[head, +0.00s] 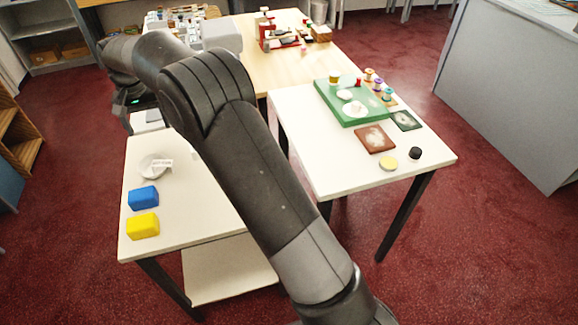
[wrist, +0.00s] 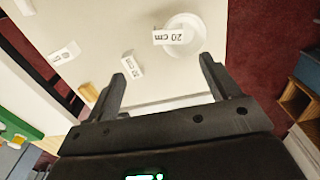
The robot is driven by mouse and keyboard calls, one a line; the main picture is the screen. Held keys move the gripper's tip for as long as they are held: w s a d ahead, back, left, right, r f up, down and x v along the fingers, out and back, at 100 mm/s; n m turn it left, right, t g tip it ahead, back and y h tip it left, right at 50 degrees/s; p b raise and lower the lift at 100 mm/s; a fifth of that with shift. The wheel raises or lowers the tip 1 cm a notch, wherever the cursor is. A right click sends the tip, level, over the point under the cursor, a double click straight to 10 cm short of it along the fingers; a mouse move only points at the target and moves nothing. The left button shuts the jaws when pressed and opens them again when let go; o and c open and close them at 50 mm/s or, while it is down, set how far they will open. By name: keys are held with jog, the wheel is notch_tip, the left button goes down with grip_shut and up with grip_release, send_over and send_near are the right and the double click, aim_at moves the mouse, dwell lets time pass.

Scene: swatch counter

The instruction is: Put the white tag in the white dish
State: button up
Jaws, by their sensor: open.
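The white dish (head: 146,172) is on the left white table, and it also shows in the wrist view (wrist: 186,50). A white tag marked "20 cm" (wrist: 175,37) lies across the dish, one end reaching over the rim; this tag shows in the head view too (head: 162,164). In the wrist view a second white tag (wrist: 132,65) lies on the table near my left finger, and a third white one (wrist: 65,53) lies further left. My gripper (wrist: 162,68) is open and empty, its fingers apart above the table, short of the dish. In the head view its fingertips are hard to make out.
A blue block (head: 143,197) and a yellow block (head: 142,225) stand at the left table's near side. A green board (head: 350,108) with small items is on the right table. A wooden shelf (wrist: 298,101) is beyond the table edge.

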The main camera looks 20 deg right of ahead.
jog(key=s+d+r+t, duration=0.1)
jog(key=s+d+r, duration=0.65)
jog(key=d, duration=0.25)
jog(key=s+d+r+t, duration=0.2)
jog(key=s+d+r, duration=0.5)
jog(key=s+d, duration=0.15)
jog(key=s+d+f, duration=0.1)
jog(key=s+d, duration=0.3)
jog(key=s, duration=0.3)
jog(key=s+d+f+t, duration=0.1)
jog(key=s+d, duration=0.3)
jog(key=s, duration=0.4)
jog(key=s+d+f+t, duration=0.1)
jog(key=s+d, duration=0.3)
jog(key=s, duration=0.4)
jog(key=shift+d+f, duration=0.3)
jog(key=shift+f, duration=0.5)
